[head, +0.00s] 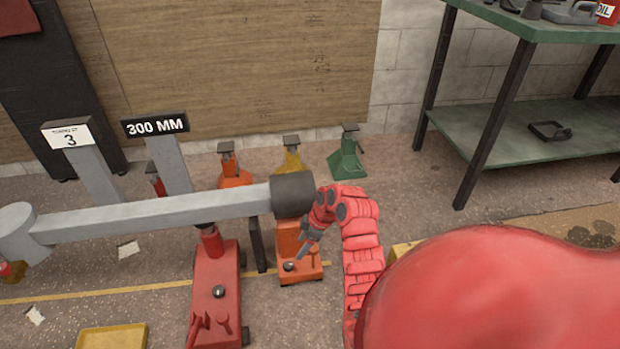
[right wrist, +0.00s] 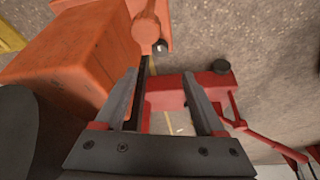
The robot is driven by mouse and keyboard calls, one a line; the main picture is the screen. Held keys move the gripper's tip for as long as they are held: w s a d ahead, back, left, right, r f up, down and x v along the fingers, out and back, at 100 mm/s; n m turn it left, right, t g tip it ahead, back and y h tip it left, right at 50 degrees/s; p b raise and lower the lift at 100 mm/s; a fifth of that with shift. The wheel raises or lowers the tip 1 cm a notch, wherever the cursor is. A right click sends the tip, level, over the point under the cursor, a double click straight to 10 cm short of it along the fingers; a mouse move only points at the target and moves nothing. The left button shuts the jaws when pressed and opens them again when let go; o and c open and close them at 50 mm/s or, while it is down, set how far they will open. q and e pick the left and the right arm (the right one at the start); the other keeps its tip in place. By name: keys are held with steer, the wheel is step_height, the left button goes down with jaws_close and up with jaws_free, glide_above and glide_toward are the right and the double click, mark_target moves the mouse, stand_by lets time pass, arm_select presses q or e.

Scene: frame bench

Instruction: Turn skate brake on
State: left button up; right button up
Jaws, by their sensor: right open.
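Two wheeled floor units stand under the grey beam; I cannot tell which one the task calls the skate. The orange unit (head: 297,262) has a small dark knob (head: 288,267) on its base. The red unit (head: 213,300) has a black knob (head: 219,291) and a red lever (head: 196,325). In the right wrist view the orange unit (right wrist: 75,60) is at left, with a small knob (right wrist: 160,47) at the top. My right gripper (head: 299,254) is open beside the orange unit, close to its knob. In the right wrist view the jaws (right wrist: 160,82) show nothing gripped. My left gripper is not in view.
The grey beam (head: 160,212) with a dark end (head: 293,193) crosses above the units. Several stands, including a green one (head: 348,160), are behind. A green workbench (head: 530,30) stands at right. A yellow tray (head: 110,337) lies in front.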

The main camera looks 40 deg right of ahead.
steer(key=p+v, duration=0.2)
steer(key=v, duration=0.3)
steer(key=shift+s+d+r, duration=0.15)
steer(key=shift+r, duration=0.2)
